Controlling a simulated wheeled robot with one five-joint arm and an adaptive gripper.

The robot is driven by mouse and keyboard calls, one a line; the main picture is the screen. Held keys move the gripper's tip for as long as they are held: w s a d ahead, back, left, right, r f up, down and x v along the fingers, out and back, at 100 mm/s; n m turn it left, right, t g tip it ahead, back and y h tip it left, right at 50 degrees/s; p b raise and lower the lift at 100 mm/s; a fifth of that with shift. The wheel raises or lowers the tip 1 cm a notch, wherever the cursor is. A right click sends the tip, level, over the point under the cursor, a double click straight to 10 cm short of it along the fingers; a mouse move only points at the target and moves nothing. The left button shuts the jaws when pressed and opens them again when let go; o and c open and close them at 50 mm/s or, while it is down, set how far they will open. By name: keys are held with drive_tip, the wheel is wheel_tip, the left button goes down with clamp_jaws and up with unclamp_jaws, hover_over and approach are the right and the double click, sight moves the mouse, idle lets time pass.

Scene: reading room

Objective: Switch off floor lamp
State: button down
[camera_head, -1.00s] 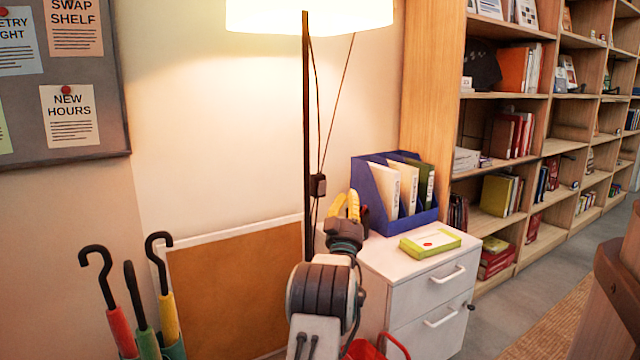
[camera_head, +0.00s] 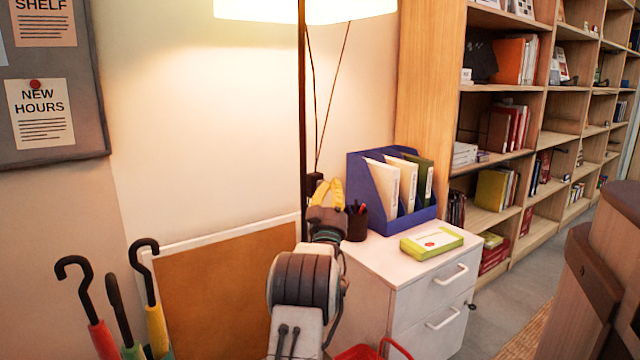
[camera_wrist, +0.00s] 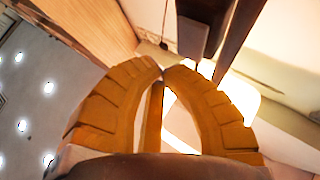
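The floor lamp is lit; its glowing shade (camera_head: 310,8) is at the top of the head view, on a thin dark pole (camera_head: 302,110). A cord hangs by the pole with a small dark switch box (camera_head: 314,182) on it, partly hidden behind my gripper. My gripper (camera_head: 328,184) has yellow fingers and is raised just in front of the box. In the wrist view the fingertips (camera_wrist: 161,70) meet with nothing seen between them. The switch box (camera_wrist: 192,25) is just beyond them, beside the pole (camera_wrist: 240,35). I cannot tell whether they touch.
A white drawer cabinet (camera_head: 400,268) stands right of my arm, with a blue file holder (camera_head: 375,210), a pen cup (camera_head: 356,222) and a green-edged box (camera_head: 431,241) on it. Umbrellas (camera_head: 152,300) and a leaning cork board (camera_head: 225,290) are at left. Bookshelves (camera_head: 430,90) line the right.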

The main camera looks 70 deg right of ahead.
drive_tip(key=shift+w+d+r, duration=0.1)
drive_tip(key=shift+w+d, duration=0.35)
drive_tip(key=shift+w, duration=0.1)
idle(2.3)
drive_tip(key=shift+s+a, duration=0.1)
idle(0.3)
drive_tip(key=shift+s+a, duration=0.4)
drive_tip(key=shift+s, duration=0.05)
idle(0.6)
